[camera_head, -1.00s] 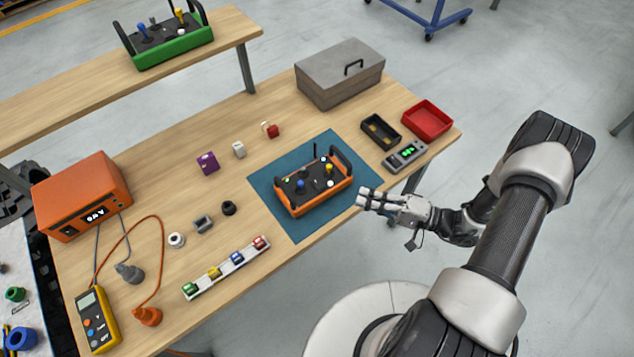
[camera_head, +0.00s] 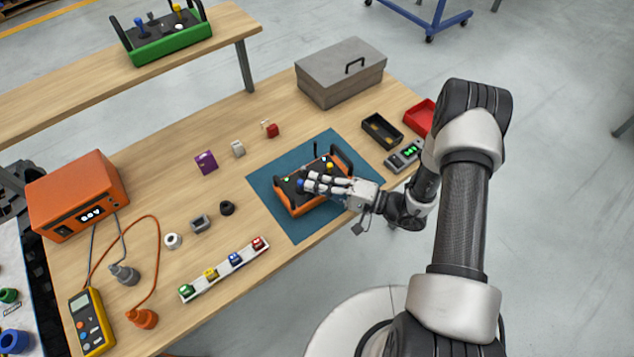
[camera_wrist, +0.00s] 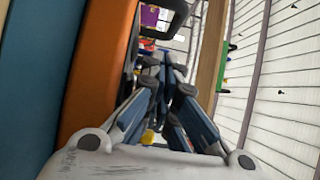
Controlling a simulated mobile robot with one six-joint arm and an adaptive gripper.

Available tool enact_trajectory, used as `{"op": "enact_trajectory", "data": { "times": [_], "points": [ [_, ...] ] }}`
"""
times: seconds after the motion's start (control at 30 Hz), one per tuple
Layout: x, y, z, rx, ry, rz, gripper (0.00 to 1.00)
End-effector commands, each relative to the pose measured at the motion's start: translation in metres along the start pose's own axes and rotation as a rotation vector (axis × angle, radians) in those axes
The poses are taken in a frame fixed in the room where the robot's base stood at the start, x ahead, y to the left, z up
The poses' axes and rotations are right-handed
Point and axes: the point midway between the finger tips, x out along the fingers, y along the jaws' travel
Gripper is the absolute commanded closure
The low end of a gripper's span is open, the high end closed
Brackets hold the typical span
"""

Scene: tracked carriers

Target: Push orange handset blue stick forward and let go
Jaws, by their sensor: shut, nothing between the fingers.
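The orange handset (camera_head: 299,208) lies on a blue-green mat (camera_head: 272,198) on the near side of the wooden table. Its blue stick (camera_head: 300,184) shows just at the left of my fingertips. My gripper (camera_head: 307,182) is shut and reaches over the handset from the right, its fingertips at or beside the blue stick; I cannot tell whether they touch. The yellow stick (camera_head: 330,166) stands behind my fingers. In the wrist view the orange handset side (camera_wrist: 92,70) fills the left, and my shut fingers (camera_wrist: 165,60) hide the blue stick.
A black handle bar (camera_head: 341,158) rises at the handset's right end. A grey toolbox (camera_head: 340,80), a black tray (camera_head: 382,131) and a meter with green digits (camera_head: 403,156) stand behind. A strip with coloured blocks (camera_head: 222,272) lies at the front left.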

Motion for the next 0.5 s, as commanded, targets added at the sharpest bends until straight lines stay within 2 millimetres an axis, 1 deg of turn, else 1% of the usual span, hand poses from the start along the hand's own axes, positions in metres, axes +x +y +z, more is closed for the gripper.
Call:
{"op": "enact_trajectory", "data": {
  "times": [0.27,0.37,0.5],
  "points": [
    [0.0,-0.001,0.0,0.004,0.0,0.006,1.0],
    [0.003,-0.007,-0.002,0.034,-0.002,0.054,1.0],
    [0.009,-0.013,-0.006,0.129,-0.004,0.189,1.0]
  ]
}}
